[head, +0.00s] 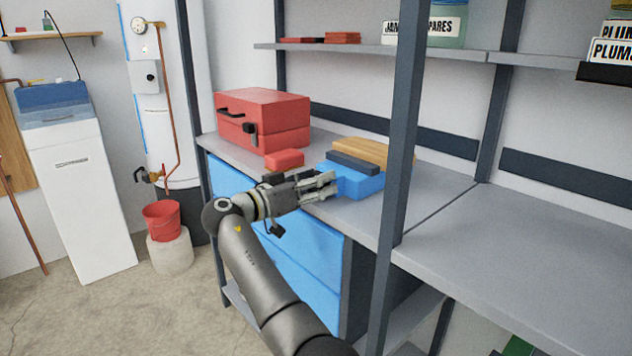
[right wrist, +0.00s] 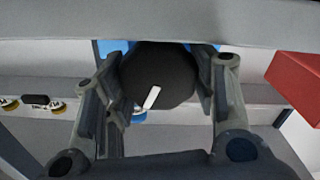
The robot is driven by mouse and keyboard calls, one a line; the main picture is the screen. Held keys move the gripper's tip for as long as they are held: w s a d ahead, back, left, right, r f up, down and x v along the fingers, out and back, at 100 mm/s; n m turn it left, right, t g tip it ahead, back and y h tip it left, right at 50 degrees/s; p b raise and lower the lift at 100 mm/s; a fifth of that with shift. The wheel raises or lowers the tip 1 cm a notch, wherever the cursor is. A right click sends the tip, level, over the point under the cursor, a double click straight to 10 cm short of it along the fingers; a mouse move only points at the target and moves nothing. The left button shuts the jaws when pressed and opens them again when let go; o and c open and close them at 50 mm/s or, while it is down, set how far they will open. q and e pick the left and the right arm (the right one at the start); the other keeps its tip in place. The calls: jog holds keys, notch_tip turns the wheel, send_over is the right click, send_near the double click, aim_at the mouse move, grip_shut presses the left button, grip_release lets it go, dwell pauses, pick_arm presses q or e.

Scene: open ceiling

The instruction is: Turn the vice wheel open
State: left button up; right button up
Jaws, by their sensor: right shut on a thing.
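The blue vice (head: 360,184) sits on the grey workbench, with a dark jaw strip on its top. The vice wheel shows in the right wrist view as a round black knob (right wrist: 160,82) with a white mark that leans slightly right at its top. My right gripper (head: 328,186) reaches the left side of the vice. In the right wrist view, its two fingers (right wrist: 160,95) are shut on the wheel, one on each side. In the head view the fingers hide the wheel. My left gripper is in neither view.
A red toolbox (head: 264,117) and a small red block (head: 284,159) stand left of the vice. A wooden piece (head: 360,150) lies behind its dark jaw. A dark shelf post (head: 400,130) rises close on the right. The bench right of it (head: 520,250) is clear.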

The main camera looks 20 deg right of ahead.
aim_at(316, 173)
jog(key=o, duration=1)
notch_tip(316, 173, up, 10)
jog(key=shift+r, duration=0.1)
